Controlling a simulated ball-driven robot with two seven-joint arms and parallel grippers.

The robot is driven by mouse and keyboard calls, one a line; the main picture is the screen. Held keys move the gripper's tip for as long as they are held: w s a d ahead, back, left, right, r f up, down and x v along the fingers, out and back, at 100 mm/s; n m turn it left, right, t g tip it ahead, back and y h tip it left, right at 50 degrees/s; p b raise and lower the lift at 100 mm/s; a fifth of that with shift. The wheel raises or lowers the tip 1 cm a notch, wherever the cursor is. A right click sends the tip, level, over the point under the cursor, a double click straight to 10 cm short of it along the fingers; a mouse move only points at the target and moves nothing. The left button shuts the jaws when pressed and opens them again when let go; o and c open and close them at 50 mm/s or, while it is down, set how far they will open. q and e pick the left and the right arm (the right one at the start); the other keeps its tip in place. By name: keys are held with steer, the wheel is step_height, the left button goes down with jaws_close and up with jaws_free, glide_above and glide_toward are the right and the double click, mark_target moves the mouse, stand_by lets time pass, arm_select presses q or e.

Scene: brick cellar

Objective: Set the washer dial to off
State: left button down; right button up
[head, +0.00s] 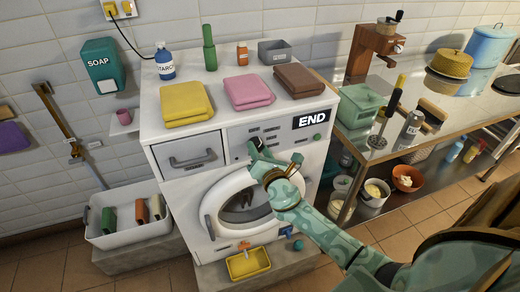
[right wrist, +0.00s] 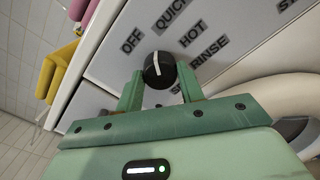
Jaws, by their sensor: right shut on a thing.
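The white washer (head: 180,128) stands against the tiled wall, with a display reading END. Its black dial (right wrist: 158,70) shows in the right wrist view with a white pointer line, which points up between the OFF label (right wrist: 131,40) and the QUICK label (right wrist: 170,14). A HOT label (right wrist: 192,35) and a RINSE label (right wrist: 209,52) lie to the right of the dial. My right gripper (head: 257,149) is at the washer's front panel, its two green fingers (right wrist: 158,90) shut on the dial from both sides. My left gripper is not in view.
The round washer door (head: 212,203) is just below my right gripper. Folded yellow, pink and brown towels (head: 248,91) lie on the washer top. A counter (head: 405,118) with kitchen things stands to the right. A white bin (head: 128,240) stands on the left.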

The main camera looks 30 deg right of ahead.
steer(key=n+p, duration=0.1)
steer(key=n, duration=0.3)
steer(key=shift+f+n+p, duration=0.15)
steer(key=shift+n+p, duration=0.5)
steer(key=shift+n, duration=0.85)
steer(key=o, duration=1)
steer(key=shift+s, duration=0.15)
steer(key=v, duration=1.6)
